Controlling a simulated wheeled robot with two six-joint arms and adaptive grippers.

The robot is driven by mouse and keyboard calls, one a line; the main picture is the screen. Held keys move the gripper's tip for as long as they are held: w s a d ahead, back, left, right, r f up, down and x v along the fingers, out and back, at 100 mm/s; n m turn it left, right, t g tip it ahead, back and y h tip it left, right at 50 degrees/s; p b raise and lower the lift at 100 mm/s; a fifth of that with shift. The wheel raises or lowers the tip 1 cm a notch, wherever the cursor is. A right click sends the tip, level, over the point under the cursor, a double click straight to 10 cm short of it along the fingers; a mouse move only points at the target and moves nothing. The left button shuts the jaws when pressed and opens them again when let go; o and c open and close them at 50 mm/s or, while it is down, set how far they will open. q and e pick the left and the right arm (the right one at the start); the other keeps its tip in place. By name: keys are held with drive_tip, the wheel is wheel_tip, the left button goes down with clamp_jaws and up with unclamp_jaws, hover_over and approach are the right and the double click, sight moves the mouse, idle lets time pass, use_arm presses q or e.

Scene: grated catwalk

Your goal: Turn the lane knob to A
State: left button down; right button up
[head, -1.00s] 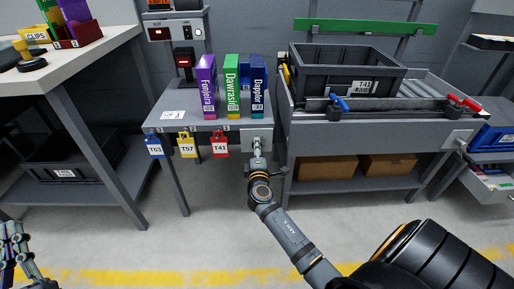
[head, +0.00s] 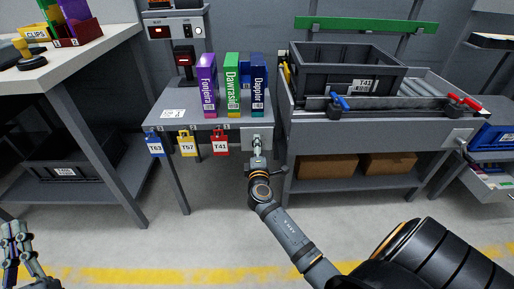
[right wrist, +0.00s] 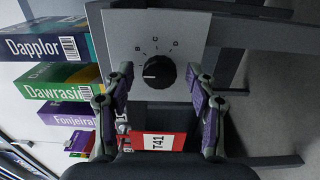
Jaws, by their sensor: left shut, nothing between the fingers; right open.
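The lane knob (right wrist: 159,72) is a round black dial on a grey plate (right wrist: 183,26), with a white pointer mark that points left in the right wrist view. Letters B, C and D show around it; an A is not clear to me. My right gripper (right wrist: 160,84) is open, with one finger on each side of the knob and gaps between. In the head view the right gripper (head: 257,147) is in front of the plate (head: 262,135) and hides the knob. My left gripper (head: 17,238) is shut and empty at the lower left, far from the knob.
Red tag T41 (head: 220,142), yellow T57 (head: 187,144) and blue T63 (head: 154,145) hang left of the plate. Books (head: 232,85) stand above on the bench (head: 150,116). A black crate (head: 325,80) sits on the conveyor to the right. Floor below is clear.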

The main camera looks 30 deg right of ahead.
drive_tip(key=v, duration=1.1)
drive_tip(key=shift+s+a, duration=0.25)
drive_tip(key=shift+s, duration=0.1)
drive_tip(key=shift+f, duration=0.1)
